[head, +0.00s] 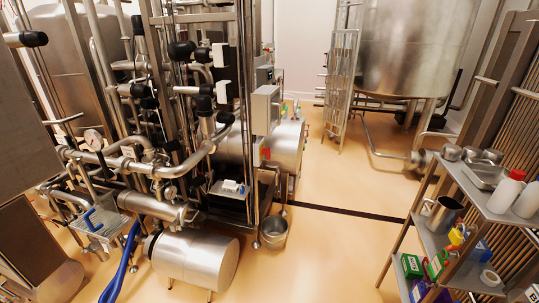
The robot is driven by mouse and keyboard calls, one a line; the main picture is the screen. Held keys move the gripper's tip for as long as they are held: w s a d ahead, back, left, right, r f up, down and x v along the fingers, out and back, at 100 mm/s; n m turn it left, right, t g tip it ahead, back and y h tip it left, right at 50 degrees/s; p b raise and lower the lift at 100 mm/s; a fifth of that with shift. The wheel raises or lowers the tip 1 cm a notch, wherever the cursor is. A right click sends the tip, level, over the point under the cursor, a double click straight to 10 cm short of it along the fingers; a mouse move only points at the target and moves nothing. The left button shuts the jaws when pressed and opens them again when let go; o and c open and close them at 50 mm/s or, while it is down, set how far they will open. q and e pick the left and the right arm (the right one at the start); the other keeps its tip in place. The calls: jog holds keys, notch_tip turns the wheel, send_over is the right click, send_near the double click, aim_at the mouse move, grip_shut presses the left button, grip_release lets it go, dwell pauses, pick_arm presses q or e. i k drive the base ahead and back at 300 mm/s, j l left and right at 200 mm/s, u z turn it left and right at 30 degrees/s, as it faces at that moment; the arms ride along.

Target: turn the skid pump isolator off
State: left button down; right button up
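The pump skid (165,150) fills the left half of the head view, a dense frame of steel pipes, valves and posts. A steel pump or motor cylinder (195,258) lies low at its front. A grey box (265,108) is mounted on the skid's right side, with a small red and yellow part (264,153) below it. I cannot tell which part is the pump isolator, or its position. Neither of my grippers is in view.
A shelf rack (451,238) with bottles, a steel jug (443,214) and boxes stands at right. A bucket (274,232) sits on the floor beside the skid. A large tank (415,45) and ladder (341,85) stand behind. Open floor (325,250) lies between skid and rack.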

aim_at(266, 152)
jog(key=i+u, duration=0.15)
jog(key=i, duration=0.4)
jog(key=i+l+u, duration=0.15)
jog(key=i, duration=0.45)
jog(key=i+l+u, duration=0.1)
jog(key=i+l, duration=0.15)
jog(key=l, duration=0.15)
jog(key=i+l+u, duration=0.1)
jog(key=i+l, duration=0.2)
jog(key=l, duration=0.1)
